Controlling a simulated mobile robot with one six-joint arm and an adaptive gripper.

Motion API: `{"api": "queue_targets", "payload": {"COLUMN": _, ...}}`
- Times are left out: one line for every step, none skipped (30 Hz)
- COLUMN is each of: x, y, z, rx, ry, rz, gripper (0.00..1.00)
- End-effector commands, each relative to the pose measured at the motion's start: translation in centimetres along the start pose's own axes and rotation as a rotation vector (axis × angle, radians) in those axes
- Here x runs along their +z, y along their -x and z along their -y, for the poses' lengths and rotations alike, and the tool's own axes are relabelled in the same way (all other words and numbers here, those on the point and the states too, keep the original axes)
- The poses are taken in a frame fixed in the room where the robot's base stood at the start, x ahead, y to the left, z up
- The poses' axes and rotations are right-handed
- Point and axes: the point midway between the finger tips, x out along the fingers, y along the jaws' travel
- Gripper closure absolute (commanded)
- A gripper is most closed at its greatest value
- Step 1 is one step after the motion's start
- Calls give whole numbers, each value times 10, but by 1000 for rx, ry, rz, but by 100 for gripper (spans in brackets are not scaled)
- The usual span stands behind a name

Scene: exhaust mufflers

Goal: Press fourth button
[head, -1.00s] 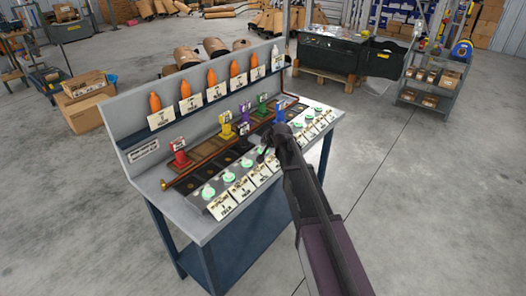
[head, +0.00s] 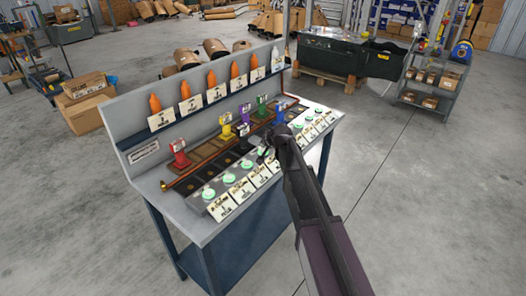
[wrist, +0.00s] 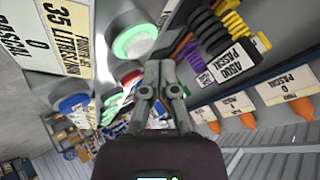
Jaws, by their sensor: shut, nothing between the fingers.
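A row of round green buttons runs along the front of the bench panel, each with a printed card in front. In the head view the first three from the left show clearly: the first (head: 209,193), the second (head: 228,179) and the third (head: 246,165). My gripper (head: 267,153) is shut and empty, its tip low over the row just right of the third, where it hides the button there.
Colored valve-like pieces stand behind the buttons, including red (head: 179,153), yellow (head: 226,130) and blue (head: 279,114). A copper pipe (head: 190,176) runs among them. Orange bottles (head: 184,90) and a white one line the upper shelf. Open floor lies right of the bench.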

Motion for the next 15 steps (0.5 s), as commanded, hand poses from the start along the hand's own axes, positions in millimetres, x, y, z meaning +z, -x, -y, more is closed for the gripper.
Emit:
{"api": "queue_targets", "payload": {"x": 0, "y": 0, "z": 0, "rx": 0, "ry": 0, "rz": 0, "gripper": 100}}
{"api": "queue_targets", "payload": {"x": 0, "y": 0, "z": 0, "rx": 0, "ry": 0, "rz": 0, "gripper": 100}}
{"api": "queue_targets", "payload": {"x": 0, "y": 0, "z": 0, "rx": 0, "ry": 0, "rz": 0, "gripper": 100}}
{"api": "queue_targets", "payload": {"x": 0, "y": 0, "z": 0, "rx": 0, "ry": 0, "rz": 0, "gripper": 100}}
{"api": "queue_targets", "payload": {"x": 0, "y": 0, "z": 0, "rx": 0, "ry": 0, "rz": 0, "gripper": 100}}
{"api": "queue_targets", "payload": {"x": 0, "y": 0, "z": 0, "rx": 0, "ry": 0, "rz": 0, "gripper": 100}}
{"api": "queue_targets", "payload": {"x": 0, "y": 0, "z": 0, "rx": 0, "ry": 0, "rz": 0, "gripper": 100}}
{"api": "queue_targets", "payload": {"x": 0, "y": 0, "z": 0, "rx": 0, "ry": 0, "rz": 0, "gripper": 100}}
{"api": "queue_targets", "payload": {"x": 1, "y": -1, "z": -1, "rx": 0, "ry": 0, "rz": 0, "gripper": 100}}
{"api": "queue_targets", "payload": {"x": 1, "y": -1, "z": -1, "rx": 0, "ry": 0, "rz": 0, "gripper": 100}}
{"api": "queue_targets", "payload": {"x": 2, "y": -2, "z": -2, "rx": 0, "ry": 0, "rz": 0, "gripper": 100}}
{"api": "queue_targets", "payload": {"x": 2, "y": -3, "z": -2, "rx": 0, "ry": 0, "rz": 0, "gripper": 100}}
{"api": "queue_targets", "payload": {"x": 3, "y": -4, "z": -3, "rx": 0, "ry": 0, "rz": 0, "gripper": 100}}
{"api": "queue_targets", "payload": {"x": 3, "y": -4, "z": -3, "rx": 0, "ry": 0, "rz": 0, "gripper": 100}}
{"api": "queue_targets", "payload": {"x": 4, "y": -5, "z": -4, "rx": 0, "ry": 0, "rz": 0, "gripper": 100}}
